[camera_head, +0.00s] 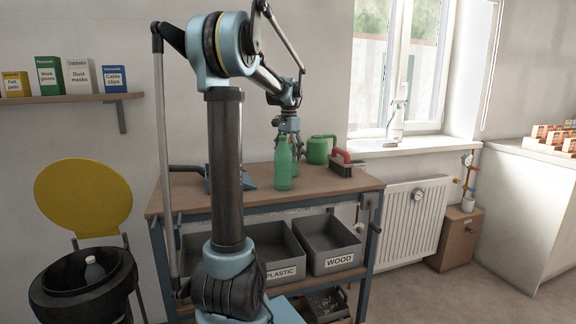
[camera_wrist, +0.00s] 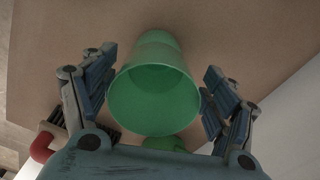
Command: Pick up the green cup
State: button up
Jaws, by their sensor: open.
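The green cup (camera_wrist: 153,97) is in the middle of the wrist view, its round open rim facing the camera. My gripper (camera_wrist: 158,63) is open, with one finger on each side of the cup and a gap on both sides.
A green watering can or kettle (camera_head: 317,150) and a red-handled brush (camera_head: 341,164) stand close by on the workbench (camera_head: 325,192). Grey bins (camera_head: 333,242) sit below. A window sill with a spray bottle (camera_head: 396,122) is at the right.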

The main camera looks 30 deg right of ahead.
jog(key=shift+s+d+f, duration=0.1)
jog(key=shift+s+f, duration=0.05)
jog(key=shift+f, duration=1.95)
jog(key=c, duration=0.6)
jog(key=shift+c, duration=0.2)
